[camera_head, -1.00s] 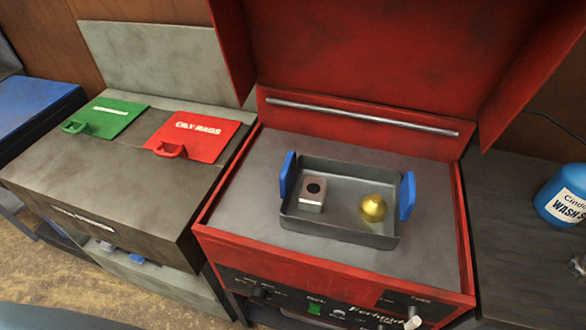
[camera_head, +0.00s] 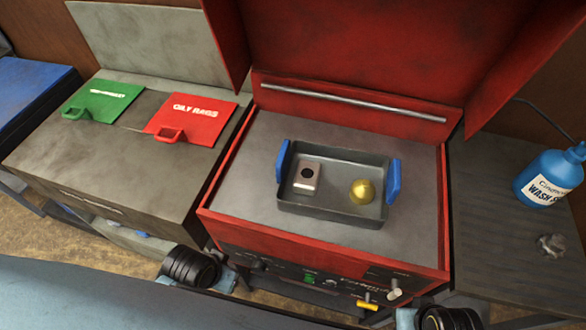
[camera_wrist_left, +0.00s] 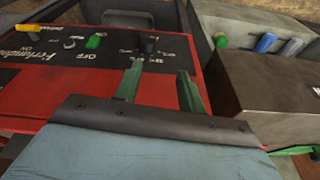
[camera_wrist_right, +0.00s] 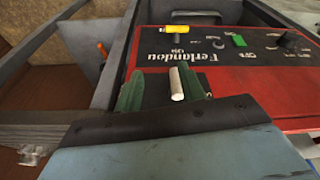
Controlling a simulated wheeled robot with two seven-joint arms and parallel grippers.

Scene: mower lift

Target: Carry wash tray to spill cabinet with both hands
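The grey wash tray (camera_head: 330,210) sits on the grey top of the red washer (camera_head: 400,235), with a blue handle on its left (camera_head: 282,160) and another on its right (camera_head: 394,182). A silver block with a dark hole (camera_head: 307,177) and a round gold part (camera_head: 361,191) lie inside it. The grey cabinet (camera_head: 105,175) at left is likely the spill cabinet; its label is unreadable. My left gripper (camera_wrist_left: 157,88) is open and empty before the washer's front panel. My right gripper (camera_wrist_right: 162,92) is open, also before that panel; a white knob shows between its fingers. Neither touches the tray.
The cabinet top carries a green flap (camera_head: 103,100) and a red "OILY RAGS" flap (camera_head: 190,120). The washer's red lid (camera_head: 350,50) stands open behind the tray. A blue wash bottle (camera_head: 550,178) and a crumpled grey lump (camera_head: 551,245) are on the right bench.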

